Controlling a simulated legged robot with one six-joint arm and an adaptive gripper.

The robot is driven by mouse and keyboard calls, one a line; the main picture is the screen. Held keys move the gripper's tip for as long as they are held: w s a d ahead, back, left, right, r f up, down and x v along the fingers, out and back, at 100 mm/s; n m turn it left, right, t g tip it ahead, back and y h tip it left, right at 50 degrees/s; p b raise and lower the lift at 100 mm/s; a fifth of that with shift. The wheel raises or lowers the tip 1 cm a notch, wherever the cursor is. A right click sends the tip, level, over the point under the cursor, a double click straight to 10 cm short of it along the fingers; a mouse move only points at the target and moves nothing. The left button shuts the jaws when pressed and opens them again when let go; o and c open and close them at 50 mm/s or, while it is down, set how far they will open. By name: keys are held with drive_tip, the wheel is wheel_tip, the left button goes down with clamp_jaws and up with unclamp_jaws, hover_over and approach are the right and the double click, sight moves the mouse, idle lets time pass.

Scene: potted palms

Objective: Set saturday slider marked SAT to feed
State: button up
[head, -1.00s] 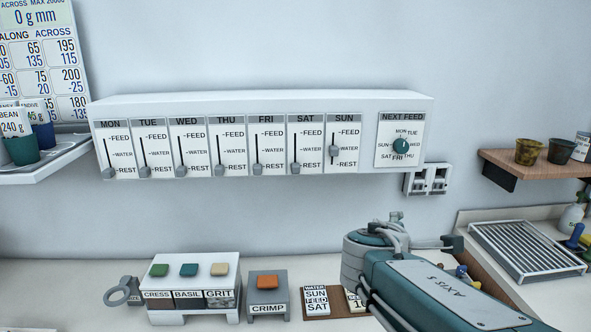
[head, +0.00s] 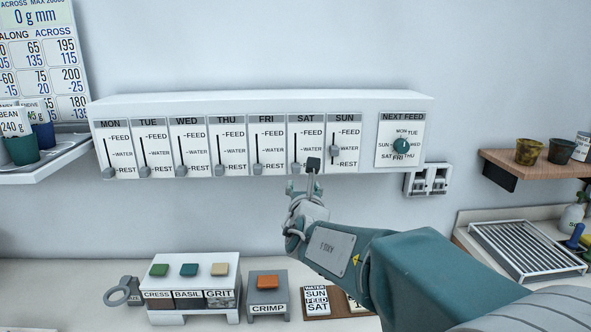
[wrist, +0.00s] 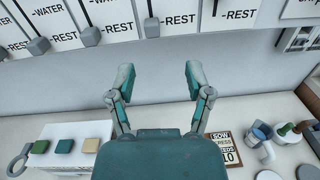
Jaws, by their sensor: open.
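The SAT slider (head: 295,169) is a grey knob at the bottom of its slot, at REST, on the white wall panel (head: 270,103). Its FEED mark (head: 308,134) is at the top of the slot. In the wrist view the SAT knob (wrist: 152,27) sits beyond and between my two fingers, with a visible gap to each. My gripper (head: 302,176) is open and empty, just below and in front of the SAT slider; one finger overlaps the lower right of the SAT plate in the head view. It also shows in the wrist view (wrist: 160,77).
The FRI slider (head: 258,169) is at REST and the SUN slider (head: 333,151) is at WATER, either side. A NEXT FEED dial (head: 401,146) is farther right. Below stand a button box (head: 190,270), a CRIMP box (head: 268,296) and a WATER SUN FEED SAT card (head: 317,299).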

sight(296, 169)
drive_tip(key=shift+n+y, duration=0.3)
drive_tip(key=shift+n, duration=0.2)
drive_tip(key=w, duration=0.7)
drive_tip(key=w+a, duration=0.1)
drive_tip(key=w, duration=0.3)
drive_tip(key=shift+w+f, duration=0.15)
drive_tip(key=shift+f, duration=0.05)
clamp_jaws()
